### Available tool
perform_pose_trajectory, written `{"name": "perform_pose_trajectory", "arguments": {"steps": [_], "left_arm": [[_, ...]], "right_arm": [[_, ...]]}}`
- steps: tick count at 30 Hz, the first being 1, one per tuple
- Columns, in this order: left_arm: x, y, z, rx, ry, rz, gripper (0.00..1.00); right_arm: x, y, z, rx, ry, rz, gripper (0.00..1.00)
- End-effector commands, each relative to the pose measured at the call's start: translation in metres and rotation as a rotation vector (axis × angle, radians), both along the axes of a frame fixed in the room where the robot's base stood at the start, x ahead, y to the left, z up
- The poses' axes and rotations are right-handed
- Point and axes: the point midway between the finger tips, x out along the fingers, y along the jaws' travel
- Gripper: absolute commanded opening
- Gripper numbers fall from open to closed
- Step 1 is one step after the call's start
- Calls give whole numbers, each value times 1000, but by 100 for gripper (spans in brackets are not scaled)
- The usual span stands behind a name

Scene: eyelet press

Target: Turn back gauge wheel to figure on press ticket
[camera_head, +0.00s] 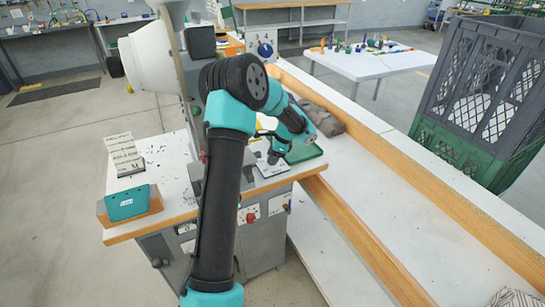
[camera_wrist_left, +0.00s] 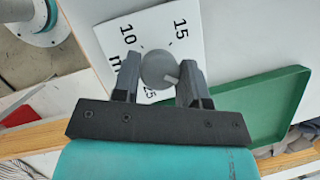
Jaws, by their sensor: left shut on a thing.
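The back gauge wheel (camera_wrist_left: 157,66) is a round grey knob in the left wrist view, on a white dial plate (camera_wrist_left: 205,52). The plate shows 10, 15 and 25; other marks are hidden by the fingers. A pale pointer mark on the knob faces lower right, between 15 and 25, toward the right finger. My left gripper (camera_wrist_left: 160,74) is shut on the wheel, one finger on each side. In the head view the gripper (camera_head: 272,156) is low over the plate (camera_head: 268,171), and the wheel is hidden. A printed card (camera_head: 123,155), perhaps the press ticket, stands at left; its text is unreadable.
A green tray (camera_wrist_left: 262,105) lies close to the right finger. A teal box (camera_head: 132,203) sits at the bench's left front. The press's white housing (camera_head: 150,57) rises behind my arm. A wooden-edged white counter (camera_head: 370,190) and a green-and-grey crate (camera_head: 480,100) are at right.

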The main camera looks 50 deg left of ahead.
Motion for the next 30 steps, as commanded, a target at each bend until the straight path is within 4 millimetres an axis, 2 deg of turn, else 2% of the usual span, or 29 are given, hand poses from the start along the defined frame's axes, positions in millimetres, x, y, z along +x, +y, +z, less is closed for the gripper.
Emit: {"name": "perform_pose_trajectory", "arguments": {"steps": [7, 8, 15, 24, 30], "left_arm": [[0, 0, 0, 1, 0, -4, 16], [0, 0, 0, 1, 0, -4, 42], [0, 0, 0, 0, 0, -2, 64], [1, 0, 2, 0, 0, -2, 64], [6, -4, 17, 2, -3, -2, 64]], "right_arm": [[0, 0, 0, 0, 0, 0, 43], [0, 0, 0, 0, 0, 0, 43], [0, 0, 0, 0, 0, 0, 43], [0, 0, 0, 0, 0, 0, 43], [0, 0, 0, 0, 0, 0, 43]]}}
